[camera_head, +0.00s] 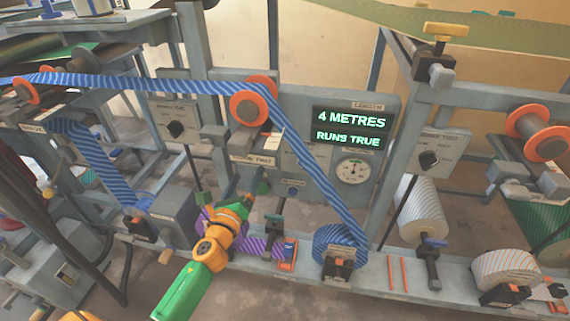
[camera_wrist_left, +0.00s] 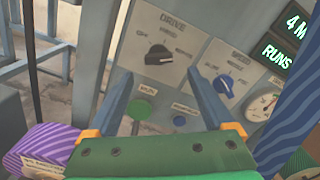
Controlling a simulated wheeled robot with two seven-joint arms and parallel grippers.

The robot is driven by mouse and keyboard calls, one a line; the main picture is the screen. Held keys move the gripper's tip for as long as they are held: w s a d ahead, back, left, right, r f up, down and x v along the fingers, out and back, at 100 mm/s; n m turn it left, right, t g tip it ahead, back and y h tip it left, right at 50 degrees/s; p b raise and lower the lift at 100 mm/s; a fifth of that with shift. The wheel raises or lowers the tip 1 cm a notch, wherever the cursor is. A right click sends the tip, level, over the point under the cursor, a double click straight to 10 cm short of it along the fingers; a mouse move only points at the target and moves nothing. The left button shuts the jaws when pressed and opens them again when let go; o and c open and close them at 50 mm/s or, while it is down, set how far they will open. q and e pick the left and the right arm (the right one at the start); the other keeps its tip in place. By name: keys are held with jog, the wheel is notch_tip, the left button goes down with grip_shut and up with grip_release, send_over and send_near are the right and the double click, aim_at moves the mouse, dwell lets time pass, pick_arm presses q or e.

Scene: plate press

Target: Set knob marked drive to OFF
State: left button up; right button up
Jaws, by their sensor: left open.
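The black drive knob (camera_wrist_left: 158,55) sits on a grey panel under the printed word DRIVE in the left wrist view. Small position labels surround it, too blurred to read surely. Its bar lies nearly level; I cannot tell which mark it points to. My left gripper (camera_wrist_left: 160,74) is open and empty, its two blue-grey fingers spread either side of the knob's lower area, apart from it. In the head view the left gripper (camera_head: 254,184) reaches toward the lower panel; I cannot make out the drive knob there. My right gripper is not in view.
Right of the drive knob is a blue speed knob (camera_wrist_left: 223,85). Below are a green button (camera_wrist_left: 140,109) and a blue button (camera_wrist_left: 179,120). A blue striped web (camera_head: 318,175) runs down past a lit display (camera_head: 350,129). A purple striped roll (camera_wrist_left: 45,148) is lower left.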

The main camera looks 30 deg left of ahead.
aim_at(252, 161)
pick_arm(q)
jog(key=x, duration=0.5)
jog(key=shift+w+a+r+b, duration=0.15)
jog(key=shift+w+a+b, duration=0.15)
jog(key=shift+b, duration=0.05)
grip_shut()
jog(key=c, duration=1.4)
grip_release()
